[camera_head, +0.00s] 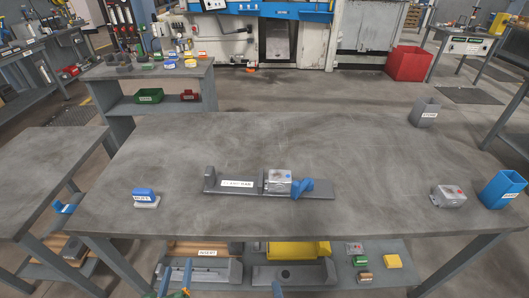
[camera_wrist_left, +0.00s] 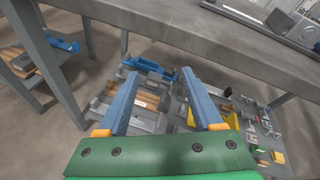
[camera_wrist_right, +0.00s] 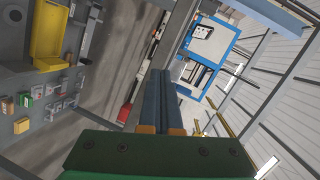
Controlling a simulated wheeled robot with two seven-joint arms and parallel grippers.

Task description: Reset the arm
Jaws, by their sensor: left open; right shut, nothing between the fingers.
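My left gripper (camera_head: 176,270) is at the lower edge of the head view, low in front of the grey table (camera_head: 300,130). In the left wrist view its two blue fingers (camera_wrist_left: 158,76) are wide apart with nothing between them.
A grey fixture (camera_head: 215,183) holds a silver casting (camera_head: 280,176) beside a blue clamp (camera_head: 303,188). A blue-and-white stamp (camera_head: 145,194) is left; another casting (camera_head: 449,192), a blue bin (camera_head: 500,188) and a grey bin (camera_head: 425,112) are right. A loaded lower shelf (camera_head: 345,277) lies under the table.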

